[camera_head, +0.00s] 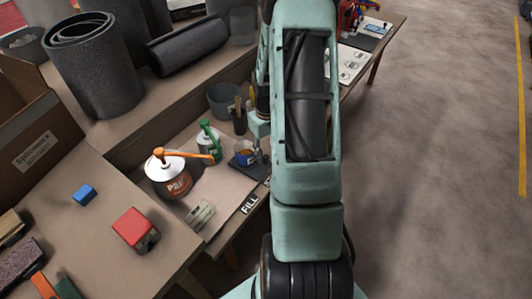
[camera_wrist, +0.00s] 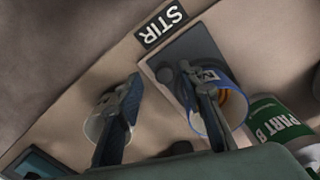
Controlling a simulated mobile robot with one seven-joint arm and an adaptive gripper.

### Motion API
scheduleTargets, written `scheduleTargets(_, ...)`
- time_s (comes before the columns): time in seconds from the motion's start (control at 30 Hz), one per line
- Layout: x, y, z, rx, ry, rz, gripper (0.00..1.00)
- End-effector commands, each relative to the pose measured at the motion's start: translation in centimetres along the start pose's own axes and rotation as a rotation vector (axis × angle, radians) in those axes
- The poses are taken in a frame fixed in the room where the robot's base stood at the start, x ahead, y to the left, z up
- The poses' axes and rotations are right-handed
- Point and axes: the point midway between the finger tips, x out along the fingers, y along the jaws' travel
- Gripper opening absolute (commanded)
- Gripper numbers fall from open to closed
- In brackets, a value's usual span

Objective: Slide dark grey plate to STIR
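The dark grey plate (camera_wrist: 208,44) lies on the bench in the wrist view, beside the black STIR label (camera_wrist: 161,27). A white and blue cup (camera_wrist: 236,98) stands on it, partly hidden by one finger. A dark round knob (camera_wrist: 164,75) shows at the plate's left edge. My gripper (camera_wrist: 160,76) is open, its fingers on either side of the knob in this view; I cannot tell if they touch anything. In the head view the cup (camera_head: 245,153) and plate (camera_head: 257,169) show beside my arm, which hides much of the gripper and the STIR label.
A second white cup (camera_wrist: 95,127) is behind the left finger. A green PART B container (camera_wrist: 278,117) stands right of the plate. Open floor lies right.

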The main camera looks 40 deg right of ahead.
Motion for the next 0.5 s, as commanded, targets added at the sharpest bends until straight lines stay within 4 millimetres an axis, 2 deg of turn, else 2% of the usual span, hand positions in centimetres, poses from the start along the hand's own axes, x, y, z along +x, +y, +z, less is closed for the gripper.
scheduleTargets(0.27, -0.6, -0.1, 0.0, -0.001, -0.001, -0.001, 0.34)
scheduleTargets(0.37, -1.9, -0.1, 0.0, -0.001, 0.0, -0.001, 0.34)
scheduleTargets(0.5, -4.7, -0.1, -0.1, 0.001, 0.003, 0.0, 0.34)
